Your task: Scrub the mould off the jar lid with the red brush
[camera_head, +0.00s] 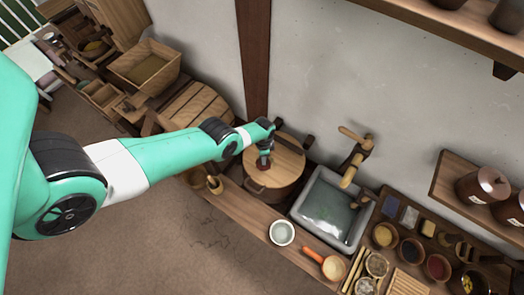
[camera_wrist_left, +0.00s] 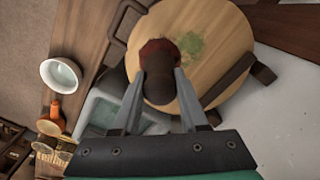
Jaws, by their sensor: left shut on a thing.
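The jar lid (camera_head: 283,155) is a round wooden disc on a wide wooden jar (camera_head: 270,194). In the left wrist view the lid (camera_wrist_left: 220,75) bears a green mould patch (camera_wrist_left: 203,43) to the right of the brush. My left gripper (camera_head: 264,148) is over the lid. It also shows in the left wrist view (camera_wrist_left: 160,82), shut on the dark handle of the red brush (camera_wrist_left: 158,50). The brush's red end is at the lid's surface; I cannot tell whether it touches. In the head view the red brush (camera_head: 263,162) is mostly hidden by the gripper. My right gripper is not in view.
A stone sink (camera_head: 307,216) with a wooden tap (camera_head: 352,165) stands right of the jar. A pale bowl (camera_head: 282,232) and an orange ladle (camera_head: 333,267) are on the bench in front. Several small bowls and pots crowd the right side.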

